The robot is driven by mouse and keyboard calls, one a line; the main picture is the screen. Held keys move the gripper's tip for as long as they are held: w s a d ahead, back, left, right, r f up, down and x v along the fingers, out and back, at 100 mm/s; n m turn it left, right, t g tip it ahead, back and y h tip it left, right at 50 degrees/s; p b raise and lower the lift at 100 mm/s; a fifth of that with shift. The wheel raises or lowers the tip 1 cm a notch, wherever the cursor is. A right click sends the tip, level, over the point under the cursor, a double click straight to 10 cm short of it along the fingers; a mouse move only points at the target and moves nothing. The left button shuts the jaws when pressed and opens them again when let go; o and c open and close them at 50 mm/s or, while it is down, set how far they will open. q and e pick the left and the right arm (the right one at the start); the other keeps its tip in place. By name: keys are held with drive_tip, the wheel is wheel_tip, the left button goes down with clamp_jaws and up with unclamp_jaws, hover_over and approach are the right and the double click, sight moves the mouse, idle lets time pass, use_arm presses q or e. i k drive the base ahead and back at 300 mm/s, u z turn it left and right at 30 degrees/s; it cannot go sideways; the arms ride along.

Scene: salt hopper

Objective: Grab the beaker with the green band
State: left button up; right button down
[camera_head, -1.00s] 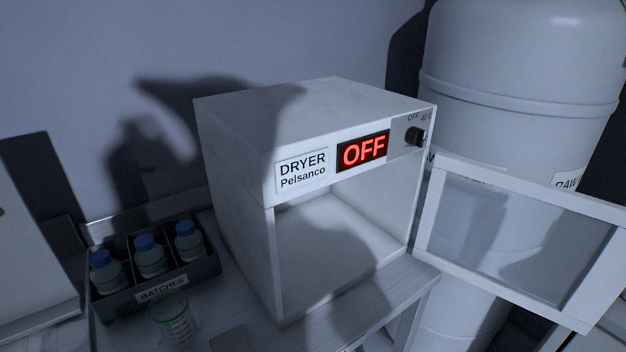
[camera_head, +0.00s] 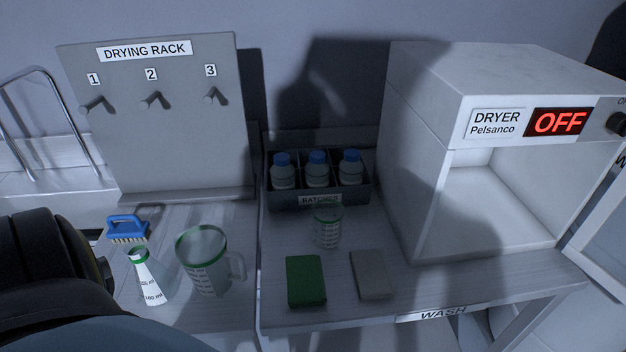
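A small clear beaker (camera_head: 328,232) with a green band at its rim and printed marks stands upright on the wash table, just in front of the batches box. A larger measuring jug (camera_head: 207,268) with a green rim and a handle stands to its left. A conical flask (camera_head: 148,277) with a green band at its neck stands left of the jug. Neither of my grippers is in view. Only a dark, rounded part of my own body shows at the lower left.
The batches box (camera_head: 318,199) holds blue-capped bottles. A green sponge (camera_head: 306,281) and a grey block (camera_head: 371,274) lie in front of the beaker. A blue brush (camera_head: 127,228) lies behind the flask. The dryer (camera_head: 440,130) stands open at right; the drying rack (camera_head: 165,140) has empty pegs.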

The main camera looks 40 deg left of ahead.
sight(327, 213)
drive_tip(key=z, duration=0.1)
drive_tip(key=k, duration=0.2)
drive_tip(key=u, duration=1.8)
